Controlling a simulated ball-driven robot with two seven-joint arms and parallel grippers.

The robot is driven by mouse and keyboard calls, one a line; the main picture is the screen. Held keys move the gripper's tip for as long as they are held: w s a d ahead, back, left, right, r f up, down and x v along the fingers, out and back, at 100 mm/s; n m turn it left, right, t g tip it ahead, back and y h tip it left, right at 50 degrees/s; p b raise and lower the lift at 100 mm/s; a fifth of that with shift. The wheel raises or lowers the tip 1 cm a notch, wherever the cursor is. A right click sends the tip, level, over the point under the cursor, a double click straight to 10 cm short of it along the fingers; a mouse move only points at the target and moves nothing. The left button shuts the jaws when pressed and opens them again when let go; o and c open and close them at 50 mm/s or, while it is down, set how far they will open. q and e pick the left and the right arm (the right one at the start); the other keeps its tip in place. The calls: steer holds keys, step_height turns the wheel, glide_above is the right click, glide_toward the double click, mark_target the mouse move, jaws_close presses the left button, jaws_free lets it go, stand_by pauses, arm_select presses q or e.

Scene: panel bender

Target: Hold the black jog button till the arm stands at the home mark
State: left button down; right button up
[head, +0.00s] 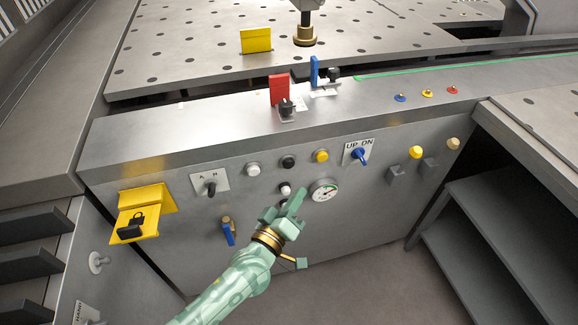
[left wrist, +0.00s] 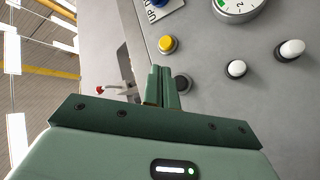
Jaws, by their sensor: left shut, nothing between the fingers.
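The black button (head: 288,161) sits on the grey front panel between a white button (head: 253,169) and a yellow button (head: 321,156). My left gripper (head: 298,197) is shut and empty in front of the panel, appearing below the black button in the head view. In the left wrist view its fingers (left wrist: 161,82) partly cover the black button (left wrist: 184,84); I cannot tell whether they touch it. A metal post with a brass tip (head: 305,35) hangs over the perforated table at the top. I cannot make out which mark is home. My right gripper is not in view.
A round gauge (head: 324,189) and a blue UP/DN switch (head: 361,154) lie right of the black button. A yellow bracket (head: 146,205) juts out at left. Red (head: 279,90), blue (head: 315,71) and yellow (head: 256,40) tabs stand above. Shelves (head: 495,230) stand at right.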

mark_target(294, 164)
arm_select(q)
steer(key=w+a+b, duration=0.2)
steer(key=w, duration=0.4)
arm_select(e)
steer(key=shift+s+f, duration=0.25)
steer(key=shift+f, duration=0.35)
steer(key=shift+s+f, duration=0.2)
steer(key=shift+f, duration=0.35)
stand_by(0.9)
arm_select(q)
steer(key=shift+w+a, duration=0.1)
steer(key=shift+w, duration=0.25)
steer(key=shift+w+a, duration=0.15)
steer(key=shift+w, duration=0.25)
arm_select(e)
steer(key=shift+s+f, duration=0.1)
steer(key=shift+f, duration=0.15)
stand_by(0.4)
arm_select(q)
steer(key=shift+s, duration=0.1)
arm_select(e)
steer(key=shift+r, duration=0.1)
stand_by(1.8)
arm_select(q)
steer(key=shift+s+d, duration=0.3)
steer(key=shift+s, duration=0.45)
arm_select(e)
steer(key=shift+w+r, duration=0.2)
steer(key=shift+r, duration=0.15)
